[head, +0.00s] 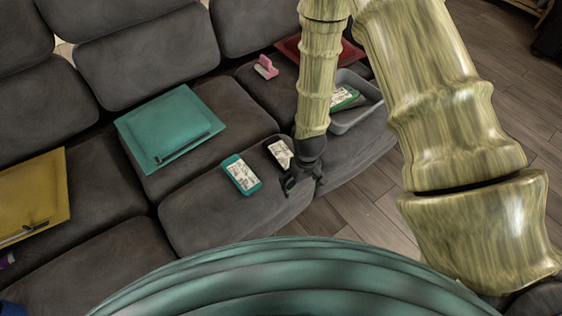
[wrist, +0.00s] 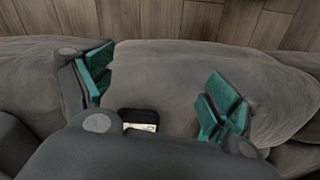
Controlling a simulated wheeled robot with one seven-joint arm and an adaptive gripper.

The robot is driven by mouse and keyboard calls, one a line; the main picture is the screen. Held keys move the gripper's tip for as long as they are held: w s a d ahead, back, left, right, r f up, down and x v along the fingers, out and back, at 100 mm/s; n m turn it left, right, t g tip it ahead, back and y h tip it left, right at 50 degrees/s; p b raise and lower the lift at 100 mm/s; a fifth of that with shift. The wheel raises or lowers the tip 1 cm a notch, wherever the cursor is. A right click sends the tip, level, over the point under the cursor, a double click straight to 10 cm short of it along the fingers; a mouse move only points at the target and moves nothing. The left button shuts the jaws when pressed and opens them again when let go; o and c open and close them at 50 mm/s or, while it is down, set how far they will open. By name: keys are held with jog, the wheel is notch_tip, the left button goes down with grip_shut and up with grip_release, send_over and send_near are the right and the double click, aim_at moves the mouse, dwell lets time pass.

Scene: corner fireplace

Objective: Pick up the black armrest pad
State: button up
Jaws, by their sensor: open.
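The black armrest pad (head: 280,153) is a small dark block with a white label, lying on the grey sofa seat just left of my gripper (head: 304,187) in the head view. In the wrist view the black pad (wrist: 139,115) shows its dark end and a bit of label; my gripper's body hides the rest. My gripper (wrist: 160,85) is open, its teal-lined fingers wide apart with only sofa fabric between the tips. The pad appears nearer the gripper's base than its fingertips in that picture. I see no contact with the pad.
A teal labelled block (head: 242,174) lies left of the black pad. A teal folder (head: 170,128), a pink item (head: 265,67) and a grey tray (head: 358,118) holding a green labelled item are on the sofa. The seat's front edge drops to wooden floor (head: 345,214).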

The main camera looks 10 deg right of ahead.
jog(key=shift+n, duration=0.4)
jog(key=w+b, duration=0.1)
jog(key=w, duration=0.1)
jog(key=w+a+r+b, duration=0.1)
jog(key=w, duration=0.2)
jog(key=w+r, duration=0.1)
jog(key=w, duration=0.2)
jog(key=shift+w+a+b, duration=0.15)
jog(key=shift+a+b, duration=0.1)
jog(key=shift+b, duration=0.15)
jog(key=w+a+r+n+b, duration=0.1)
jog(key=w+r+b, duration=0.2)
jog(key=w+r, duration=0.35)
send_over(281, 151)
jog(key=s, duration=0.1)
notch_tip(281, 151, down, 5)
jog(key=shift+a+f, duration=0.1)
jog(key=shift+f, duration=0.05)
jog(key=shift+w+f+b, duration=0.25)
jog(key=shift+f+b, duration=0.05)
jog(key=shift+f, duration=1.2)
jog(key=shift+w+f+b, duration=0.2)
jog(key=shift+f+b, duration=0.1)
jog(key=shift+f, duration=1.15)
jog(key=c, duration=1.1)
